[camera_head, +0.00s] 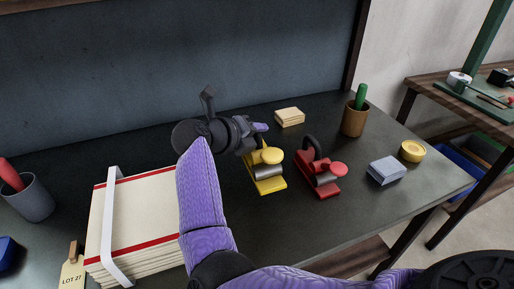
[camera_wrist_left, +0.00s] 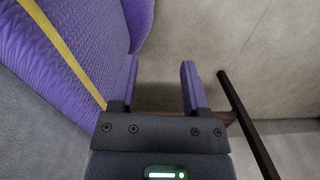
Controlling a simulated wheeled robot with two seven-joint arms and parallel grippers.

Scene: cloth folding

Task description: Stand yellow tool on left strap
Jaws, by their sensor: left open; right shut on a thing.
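The yellow tool (camera_head: 268,184) is on the dark table right of centre, with a yellow base, a grey cylinder and a round yellow knob. My right gripper (camera_head: 259,133) is shut on its upper rear part; the grip is partly hidden. I cannot tell whether the base touches the table. The left strap (camera_head: 109,220) is a white band running over the left side of a stack of cream cloths (camera_head: 145,212) with red stripes. My right arm covers the stack's right side. My left gripper (camera_wrist_left: 158,88) is open and empty in the left wrist view.
A red tool (camera_head: 319,178) stands right of the yellow one. Behind are a cream block (camera_head: 289,117) and a brown cup (camera_head: 354,119); a blue-grey stack (camera_head: 386,170) and yellow disc (camera_head: 412,151) lie right. A grey cup (camera_head: 30,201) and tag (camera_head: 72,273) are left.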

